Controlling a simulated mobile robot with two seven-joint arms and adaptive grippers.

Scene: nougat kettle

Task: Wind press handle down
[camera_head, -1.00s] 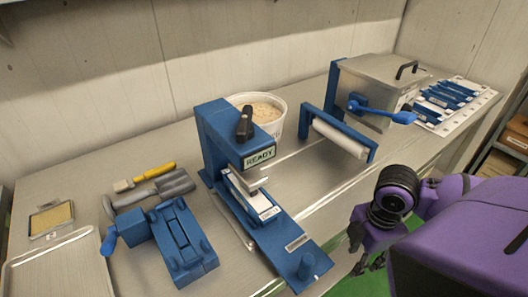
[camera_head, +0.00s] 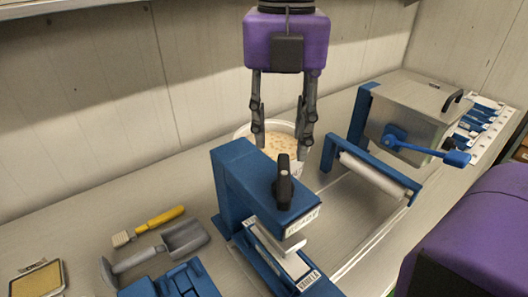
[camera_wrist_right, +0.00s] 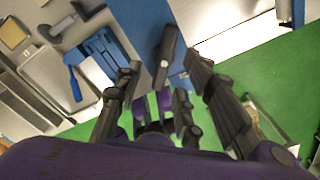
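The press (camera_head: 235,180) is a blue frame on the bench with a small sign on its front. Its black handle (camera_head: 284,182) stands up on top of the press head; it also shows in the wrist view (camera_wrist_right: 167,52). My right gripper (camera_head: 281,142) hangs from above, pointing down, behind and above the handle in the head view. Its two fingers are spread with nothing between them there. In the wrist view the handle appears between and beyond the open fingertips (camera_wrist_right: 163,65), with no visible contact. A white-topped block labelled VANILLA (camera_head: 300,268) lies under the press head. My left gripper is not in view.
A tub of pale mix (camera_head: 258,133) stands behind the press. A roller frame (camera_head: 375,175) and a metal box with a blue crank (camera_head: 420,110) stand to the right. A scoop (camera_head: 165,243), a yellow-handled brush (camera_head: 150,225) and a blue device (camera_head: 170,283) lie left.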

